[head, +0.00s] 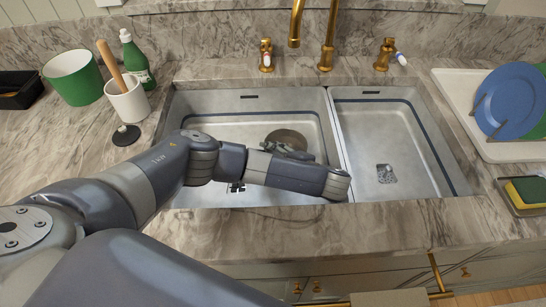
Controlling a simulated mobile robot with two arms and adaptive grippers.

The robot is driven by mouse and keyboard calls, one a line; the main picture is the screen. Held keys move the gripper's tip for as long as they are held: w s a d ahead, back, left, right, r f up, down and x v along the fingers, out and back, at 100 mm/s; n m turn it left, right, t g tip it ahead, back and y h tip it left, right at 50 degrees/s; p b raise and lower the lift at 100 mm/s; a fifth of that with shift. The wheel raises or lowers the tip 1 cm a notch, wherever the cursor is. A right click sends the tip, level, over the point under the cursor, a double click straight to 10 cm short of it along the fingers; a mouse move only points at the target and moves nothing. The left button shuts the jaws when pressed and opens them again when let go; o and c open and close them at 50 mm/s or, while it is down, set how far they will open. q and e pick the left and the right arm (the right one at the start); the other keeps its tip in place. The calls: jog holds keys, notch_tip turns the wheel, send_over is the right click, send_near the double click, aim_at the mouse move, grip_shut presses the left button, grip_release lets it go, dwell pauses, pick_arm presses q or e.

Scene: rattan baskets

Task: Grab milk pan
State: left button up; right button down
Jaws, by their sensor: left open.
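A round brownish-grey vessel (288,136), which looks like the milk pan, sits in the left sink basin toward its right side. Its near part is hidden behind my gripper and arm, and I see no handle. My left gripper (283,149) is over the basin, right at the near side of the vessel in the picture. Its jaws are open, mostly hidden by my own forearm and wrist. I cannot tell whether they touch the vessel. My right gripper is not in view.
Brass taps (327,45) stand behind the double sink (338,130); the right basin is empty. At left are a green-and-white pot (73,78), a utensil crock (128,98) and a green bottle (135,58). At right are a plate rack (510,100) and sponge (530,190).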

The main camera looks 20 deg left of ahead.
pick_arm(q)
jog(key=shift+b+x, duration=1.85)
jog(key=shift+b, duration=0.25)
jog(key=shift+x, duration=1.25)
jog(key=shift+r, duration=0.1)
jog(key=shift+s, duration=0.1)
grip_shut()
